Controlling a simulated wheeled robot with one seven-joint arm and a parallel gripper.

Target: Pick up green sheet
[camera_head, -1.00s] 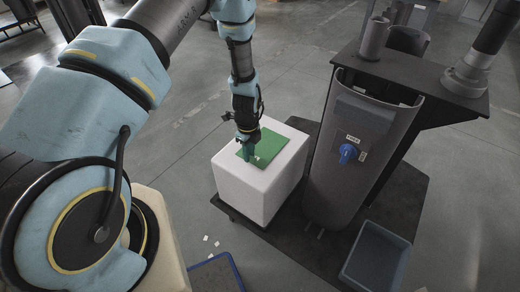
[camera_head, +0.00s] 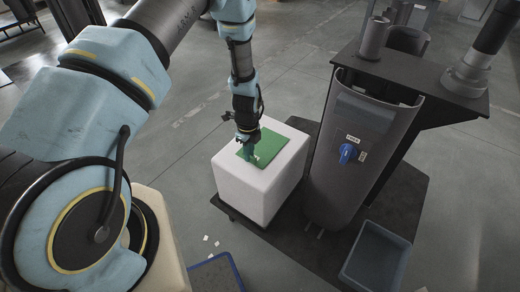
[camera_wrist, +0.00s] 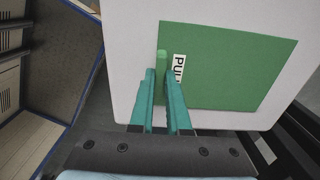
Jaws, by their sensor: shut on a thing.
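The green sheet (camera_head: 280,149) lies flat on top of a white block (camera_head: 247,194) in the head view. In the wrist view the sheet (camera_wrist: 235,65) fills much of the block's top and carries a white label (camera_wrist: 179,68) with partly hidden lettering. My gripper (camera_head: 247,152) reaches down to the sheet's near left part. In the wrist view my gripper's teal fingers (camera_wrist: 160,78) are close together, shut on a small raised green tab (camera_wrist: 161,61) at the sheet's left edge. The sheet still appears to rest on the block.
A grey-blue bin (camera_head: 376,257) sits at the lower right. A blue-edged tray (camera_head: 215,275) is at the bottom. Open floor lies behind the block.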

